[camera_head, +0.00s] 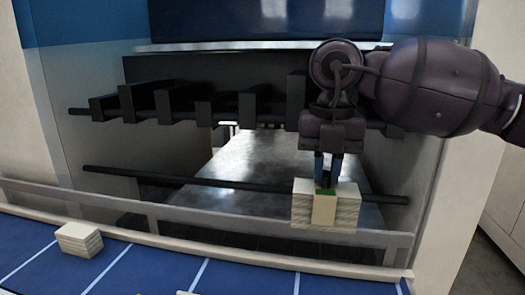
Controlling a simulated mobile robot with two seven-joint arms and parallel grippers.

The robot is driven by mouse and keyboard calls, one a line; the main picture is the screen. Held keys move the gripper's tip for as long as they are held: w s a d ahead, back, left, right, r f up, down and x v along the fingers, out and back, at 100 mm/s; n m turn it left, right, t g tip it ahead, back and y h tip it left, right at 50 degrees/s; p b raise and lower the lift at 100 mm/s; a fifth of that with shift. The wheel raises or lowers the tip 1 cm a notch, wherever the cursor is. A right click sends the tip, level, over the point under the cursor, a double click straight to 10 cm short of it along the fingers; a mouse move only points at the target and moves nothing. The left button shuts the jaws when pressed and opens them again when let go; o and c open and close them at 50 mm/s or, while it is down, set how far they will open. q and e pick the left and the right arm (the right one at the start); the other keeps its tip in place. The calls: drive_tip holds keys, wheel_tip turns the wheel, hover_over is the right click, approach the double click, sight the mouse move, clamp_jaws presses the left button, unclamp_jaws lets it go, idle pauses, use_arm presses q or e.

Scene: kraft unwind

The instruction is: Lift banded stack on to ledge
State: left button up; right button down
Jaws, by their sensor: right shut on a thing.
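A banded stack (345,207) of pale layered sheets with a tan band hangs under my right gripper (328,182), at the right of centre. My right gripper is shut on it from above, with blue fingers and a green patch at the top of the band. The stack appears in front of a dark horizontal bar and a grey rail. Which surface, if any, it touches cannot be told. A second pale stack (80,239) lies on the blue ledge (165,262) at the lower left. My left gripper is not in view.
A grey rail (215,216) runs behind the blue ledge, which has white dividing lines. A dark bar (190,180) and a row of black blocks (205,105) span the machine opening. The ledge's middle is clear.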

drive_tip(key=shift+s+a+b, duration=0.2)
drive_tip(key=shift+s+b, duration=0.15)
drive_tip(key=shift+s, duration=0.6)
drive_tip(key=shift+s+a+b, duration=0.15)
drive_tip(key=shift+s+b, duration=0.15)
drive_tip(key=shift+s, duration=0.6)
drive_tip(key=shift+s+a+b, duration=0.25)
drive_tip(key=shift+s, duration=0.8)
drive_tip(key=shift+s+a+b, duration=0.2)
drive_tip(key=shift+s, duration=1.1)
drive_tip(key=s+a+b, duration=0.1)
drive_tip(key=s+a, duration=0.1)
drive_tip(key=s, duration=0.9)
drive_tip(key=shift+s+a, duration=0.25)
drive_tip(key=shift+s, duration=0.15)
drive_tip(key=s, duration=0.2)
drive_tip(key=s+a, duration=0.1)
drive_tip(key=s, duration=0.1)
drive_tip(key=shift+s+b, duration=0.35)
drive_tip(key=shift+s, duration=0.05)
